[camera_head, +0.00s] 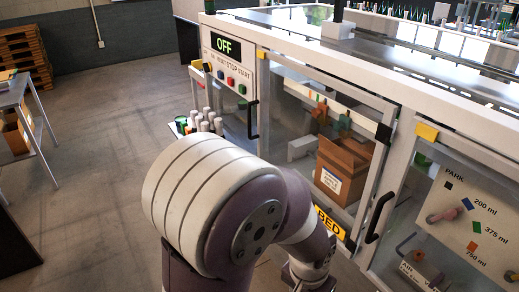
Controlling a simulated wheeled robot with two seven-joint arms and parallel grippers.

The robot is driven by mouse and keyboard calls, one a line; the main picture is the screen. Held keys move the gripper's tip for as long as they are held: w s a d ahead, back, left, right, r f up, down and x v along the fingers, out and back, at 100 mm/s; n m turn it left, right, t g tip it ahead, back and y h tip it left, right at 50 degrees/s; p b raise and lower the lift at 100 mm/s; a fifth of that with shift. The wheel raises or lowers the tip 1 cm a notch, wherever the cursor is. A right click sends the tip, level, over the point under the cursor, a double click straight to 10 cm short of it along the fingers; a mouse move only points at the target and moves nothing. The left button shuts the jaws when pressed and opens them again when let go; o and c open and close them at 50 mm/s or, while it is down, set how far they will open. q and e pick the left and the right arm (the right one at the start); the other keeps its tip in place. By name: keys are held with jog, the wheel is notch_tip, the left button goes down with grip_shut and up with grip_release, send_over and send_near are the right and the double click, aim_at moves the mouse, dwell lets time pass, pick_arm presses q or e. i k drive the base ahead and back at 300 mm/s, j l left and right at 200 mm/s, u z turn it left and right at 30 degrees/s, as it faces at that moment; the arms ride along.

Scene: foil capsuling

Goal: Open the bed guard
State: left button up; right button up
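The bed guard is a clear panel in a pale frame (318,77) on the front of the white machine, and it appears closed. A yellow BED label (329,224) sits low at the guard, partly hidden by my arm. A black handle (252,120) stands upright at its left edge. Another black handle (380,216) is on the right, and I cannot tell which panel it belongs to. One of my purple and white arms fills the lower middle and hides the guard's lower left part. Its forearm runs down out of the picture, and neither gripper's fingers show.
A control panel (228,65) reads OFF above coloured buttons. Behind the guard stands an open cardboard box (343,167). A right-hand guard covers a PARK plate (467,215) with ml marks. Several bottles or cylinders (205,120) stand left of the machine.

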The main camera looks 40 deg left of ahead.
aim_at(384, 130)
jog(key=u, duration=1.1)
jog(key=i+j+z, duration=0.4)
jog(key=i+j, duration=0.9)
